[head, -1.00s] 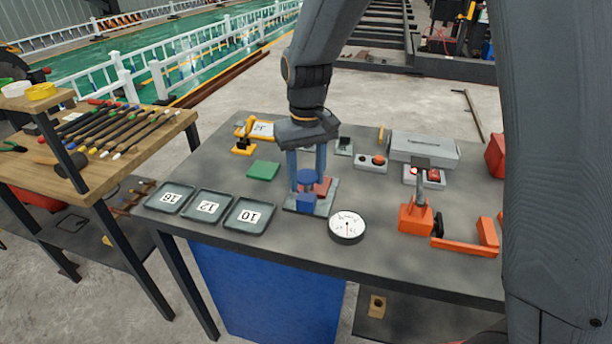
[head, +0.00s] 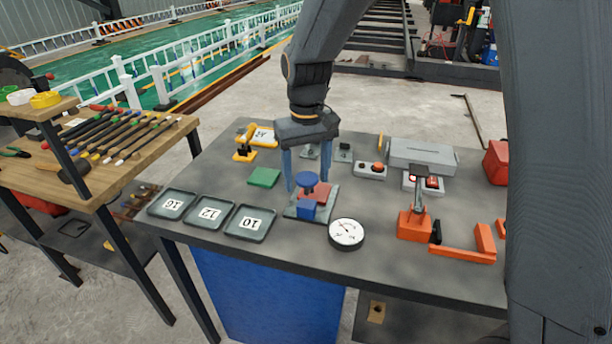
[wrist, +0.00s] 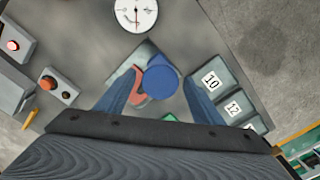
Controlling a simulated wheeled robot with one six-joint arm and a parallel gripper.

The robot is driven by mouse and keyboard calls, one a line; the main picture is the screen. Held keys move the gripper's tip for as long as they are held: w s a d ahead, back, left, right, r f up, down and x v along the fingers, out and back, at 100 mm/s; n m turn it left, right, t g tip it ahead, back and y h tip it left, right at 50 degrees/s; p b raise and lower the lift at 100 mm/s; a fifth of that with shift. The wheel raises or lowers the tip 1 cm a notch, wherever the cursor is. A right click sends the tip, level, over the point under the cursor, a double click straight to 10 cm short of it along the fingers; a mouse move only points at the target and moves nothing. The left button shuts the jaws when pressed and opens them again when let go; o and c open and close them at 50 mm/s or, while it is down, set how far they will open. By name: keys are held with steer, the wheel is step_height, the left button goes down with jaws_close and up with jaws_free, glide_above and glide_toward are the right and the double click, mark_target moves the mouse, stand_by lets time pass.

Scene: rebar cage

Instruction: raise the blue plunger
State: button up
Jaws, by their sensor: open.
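The blue plunger (head: 307,180) stands upright on a small grey base plate (head: 291,212), with a blue block below its round cap and a reddish block beside it. In the wrist view the plunger's round blue cap (wrist: 161,82) shows from above, between and just beyond the fingertips. My gripper (head: 308,183) points down over the plunger with its fingers spread, one on each side of the cap. In the wrist view my gripper (wrist: 155,88) is open and holds nothing. I cannot tell whether a finger touches the cap.
A round dial gauge (head: 346,234) lies right of the base plate. Numbered trays (head: 250,223) lie to the left, with a green block (head: 264,177) behind them. An orange clamp (head: 414,225) and a grey box (head: 424,150) stand to the right.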

step_height(320, 180, up, 7)
steer(key=shift+r+b, duration=0.2)
steer(key=shift+b, duration=0.65)
steer(key=s+d+f+m, duration=0.2)
steer(key=s+d+f, duration=0.3)
steer(key=s+d, duration=0.2)
steer(key=s+d+f+m+t, duration=0.1)
steer(key=s+d+f, duration=0.5)
steer(key=s+d, duration=0.2)
steer(key=shift+m, duration=0.4)
steer(key=shift+w, duration=0.1)
